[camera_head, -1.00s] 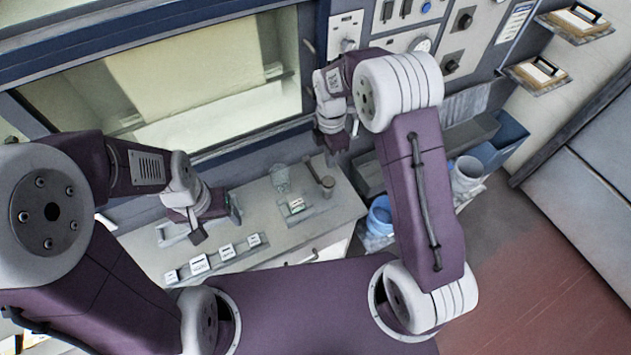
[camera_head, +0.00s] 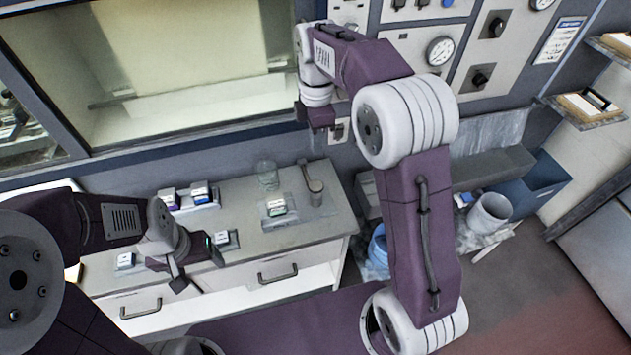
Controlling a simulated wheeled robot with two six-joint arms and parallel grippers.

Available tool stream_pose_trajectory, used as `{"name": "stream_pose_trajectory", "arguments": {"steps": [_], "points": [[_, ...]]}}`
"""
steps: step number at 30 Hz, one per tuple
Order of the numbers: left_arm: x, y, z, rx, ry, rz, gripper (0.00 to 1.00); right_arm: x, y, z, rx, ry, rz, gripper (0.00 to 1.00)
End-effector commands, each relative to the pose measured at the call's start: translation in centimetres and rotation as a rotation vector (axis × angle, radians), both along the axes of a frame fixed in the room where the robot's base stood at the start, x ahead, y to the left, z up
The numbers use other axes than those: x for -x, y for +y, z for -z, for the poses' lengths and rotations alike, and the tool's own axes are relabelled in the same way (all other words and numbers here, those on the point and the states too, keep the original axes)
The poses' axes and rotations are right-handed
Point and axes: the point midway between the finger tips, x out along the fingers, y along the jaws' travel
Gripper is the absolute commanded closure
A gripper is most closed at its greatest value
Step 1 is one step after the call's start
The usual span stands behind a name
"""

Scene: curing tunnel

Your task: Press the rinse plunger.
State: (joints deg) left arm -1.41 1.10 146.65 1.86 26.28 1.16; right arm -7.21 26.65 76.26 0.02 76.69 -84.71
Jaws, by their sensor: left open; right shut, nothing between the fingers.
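A grey metal fitting with a short cylinder and a knobbed stem (camera_head: 314,187) stands on the worktop's right part. It may be the rinse plunger, but no label on it is readable. My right gripper (camera_head: 318,122) is above and behind it in the picture, in front of the wall below the window, shut and apart from the fitting. Its fingertips are small and partly hidden by its own body. My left gripper (camera_head: 197,266) is open over the worktop's front left, near small labelled blocks, with nothing seen between its fingers.
The worktop (camera_head: 240,228) holds a clear glass (camera_head: 267,174), a labelled block on a stand (camera_head: 277,208) and several small labelled blocks to the left. A panel with gauges and knobs (camera_head: 440,50) is on the wall. Bins (camera_head: 491,212) stand at right.

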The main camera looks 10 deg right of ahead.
Motion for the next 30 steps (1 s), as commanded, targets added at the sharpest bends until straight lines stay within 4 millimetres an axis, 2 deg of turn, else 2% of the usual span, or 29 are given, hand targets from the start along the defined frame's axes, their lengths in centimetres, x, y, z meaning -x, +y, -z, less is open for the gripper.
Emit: {"name": "stream_pose_trajectory", "arguments": {"steps": [5,8,21,25,30], "points": [[0.0,0.0,0.0,0.000,0.000,0.000,0.28,0.0,0.0,0.6,0.000,0.003,0.000,1.00],[0.0,0.0,0.1,0.000,0.000,0.000,0.28,0.1,0.0,2.1,0.000,0.004,-0.001,1.00],[0.0,0.0,-0.4,0.000,0.000,0.000,0.28,0.1,0.0,11.2,0.001,0.005,-0.001,1.00],[0.0,0.0,-0.7,0.000,0.000,0.000,0.28,0.0,0.0,12.9,0.000,0.004,-0.001,1.00],[0.0,0.0,-0.8,0.000,0.000,0.000,0.28,0.0,0.0,14.0,0.000,0.001,-0.001,1.00]]}}
